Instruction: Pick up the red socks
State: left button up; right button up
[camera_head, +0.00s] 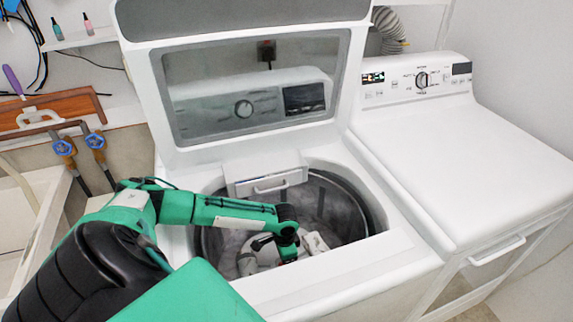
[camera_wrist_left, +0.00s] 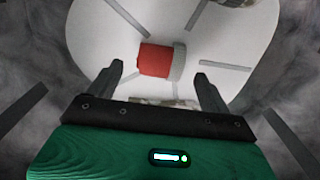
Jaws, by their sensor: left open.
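The red sock (camera_wrist_left: 156,60) shows in the left wrist view as a short red roll with a grey band at its right end. It lies on the pale centre part of the washer drum, ahead of my fingers. My left gripper (camera_wrist_left: 160,74) is open, with one finger on each side of the picture and nothing visibly held between them. In the head view my left arm reaches down into the open washer drum (camera_head: 345,205). The red sock is hidden there. My right gripper is in neither view.
The washer's lid (camera_head: 245,95) stands open behind the drum. A white dispenser (camera_head: 268,178) sits at the drum's back rim. A pale patterned item (camera_wrist_left: 165,102) lies partly hidden behind my gripper. A closed white machine (camera_head: 465,160) stands to the right.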

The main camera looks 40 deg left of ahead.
pick_arm(q)
jog(key=shift+w+d+f+p, duration=0.1)
jog(key=shift+w+f+p, duration=0.1)
jog(key=shift+f, duration=1.1)
jog(key=shift+w+d+f+p, duration=0.1)
jog(key=shift+f+p, duration=0.05)
jog(key=shift+f, duration=1.1)
jog(key=c, duration=1.1)
jog(key=shift+r, duration=0.1)
notch_tip(320, 180, up, 20)
jog(key=shift+b, duration=0.5)
